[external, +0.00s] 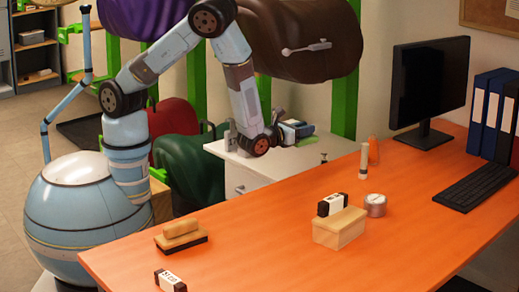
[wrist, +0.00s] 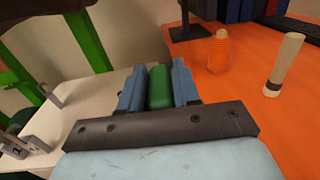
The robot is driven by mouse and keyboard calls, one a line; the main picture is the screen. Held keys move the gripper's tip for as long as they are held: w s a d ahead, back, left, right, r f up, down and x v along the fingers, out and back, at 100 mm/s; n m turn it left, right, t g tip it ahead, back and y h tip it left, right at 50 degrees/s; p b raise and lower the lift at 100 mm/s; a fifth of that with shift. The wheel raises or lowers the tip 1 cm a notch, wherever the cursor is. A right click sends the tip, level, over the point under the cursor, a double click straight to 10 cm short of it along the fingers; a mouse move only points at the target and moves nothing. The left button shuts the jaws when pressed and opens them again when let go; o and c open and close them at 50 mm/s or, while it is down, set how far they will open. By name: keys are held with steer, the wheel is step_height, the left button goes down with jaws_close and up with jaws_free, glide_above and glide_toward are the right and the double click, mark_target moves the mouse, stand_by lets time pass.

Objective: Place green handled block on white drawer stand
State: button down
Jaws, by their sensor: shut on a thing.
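My gripper (external: 300,130) is shut on a green block (wrist: 159,88), which sits between its two blue fingers (wrist: 158,85) in the wrist view. The block is mostly hidden by the gripper, and its handle cannot be made out. The white drawer stand (external: 240,178) is beside the orange desk. In the external view my gripper appears over the stand's top, toward its right end. In the wrist view the white top (wrist: 75,112) spreads to the left of and under the fingers. I cannot tell whether the block touches the top.
The orange desk (external: 250,235) holds a wooden box with a dark-and-white block (external: 338,228), a round tin (external: 375,204), a pale cylinder (external: 363,160), an orange coil (wrist: 219,52), a brush (external: 181,236) and a monitor (external: 430,90). Metal brackets (wrist: 55,95) stand on the white top.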

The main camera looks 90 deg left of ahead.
steer(key=s+a+f, duration=0.2)
steer(key=a+f, duration=0.2)
steer(key=a, duration=0.7)
steer(key=s+a+f, duration=0.2)
steer(key=a+f, duration=0.2)
steer(key=a, duration=0.7)
steer(key=s+a+f+y, duration=0.1)
steer(key=s+a+f, duration=0.35)
steer(key=a, duration=0.25)
steer(key=s+a+f, duration=0.3)
steer(key=s+a, duration=0.3)
steer(key=a, duration=0.1)
steer(key=shift+n+g, duration=0.4)
steer(key=shift+f, duration=3.5)
steer(key=shift+f, duration=0.1)
steer(key=c, duration=0.8)
jaws_free()
